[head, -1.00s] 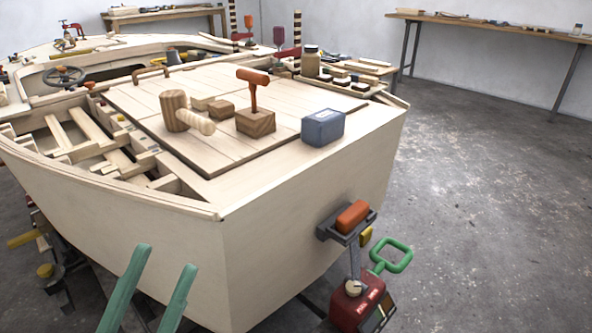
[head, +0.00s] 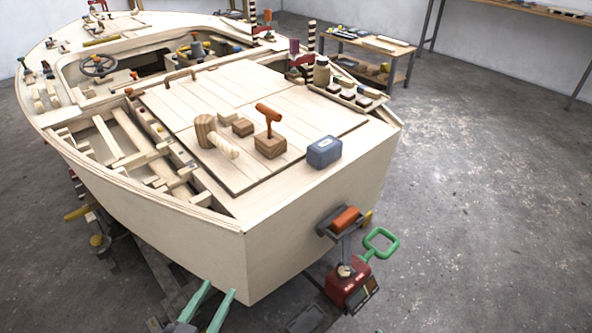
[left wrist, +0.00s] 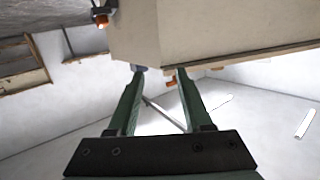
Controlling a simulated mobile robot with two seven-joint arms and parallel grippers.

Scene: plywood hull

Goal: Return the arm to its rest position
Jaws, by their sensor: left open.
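My left gripper (head: 216,303) shows at the bottom of the head view, with two green fingers apart and nothing between them. It is low, in front of the near face of the plywood hull (head: 190,245). In the left wrist view the same gripper (left wrist: 154,72) is open and empty, its fingertips near the hull's lower edge in the picture. My right gripper is not in view.
On the hull's deck are a wooden mallet (head: 212,138), an orange-handled tool on a wooden block (head: 270,146) and a blue-grey box (head: 324,152). Floor at right is clear.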

